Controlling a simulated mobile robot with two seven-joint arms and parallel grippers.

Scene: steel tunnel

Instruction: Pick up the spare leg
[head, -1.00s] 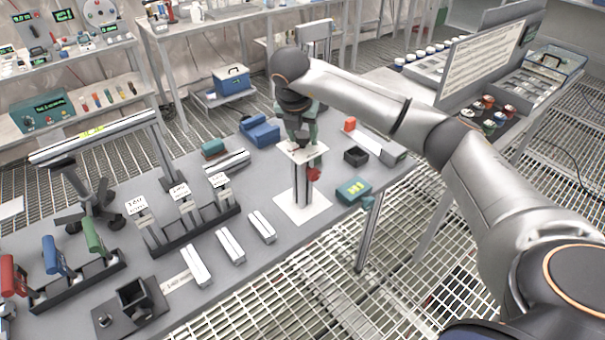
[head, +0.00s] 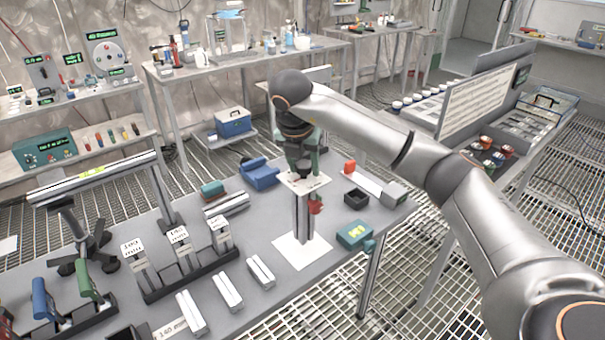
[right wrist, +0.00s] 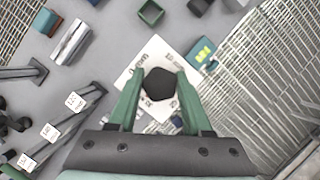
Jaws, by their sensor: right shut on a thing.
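My right gripper (head: 303,170) points straight down over the table's right part. In the right wrist view its green fingers (right wrist: 161,75) are shut on a round black end (right wrist: 158,86), which I take to be the spare leg's foot. Below the gripper in the head view, a small white lettered plate (head: 318,185) sits above a grey upright post (head: 302,220) with a red part (head: 316,207) at its side. The post is upright over a white square pad (head: 290,252). I cannot tell whether its lower end touches the pad. My left gripper is out of view.
The grey table (head: 255,220) holds a teal box (head: 355,235), a small black tray (head: 356,197) and a blue block (head: 260,175) around the post. Several silver bars and a rack (head: 190,262) with labelled cards stand to the left. Grating floor lies at right.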

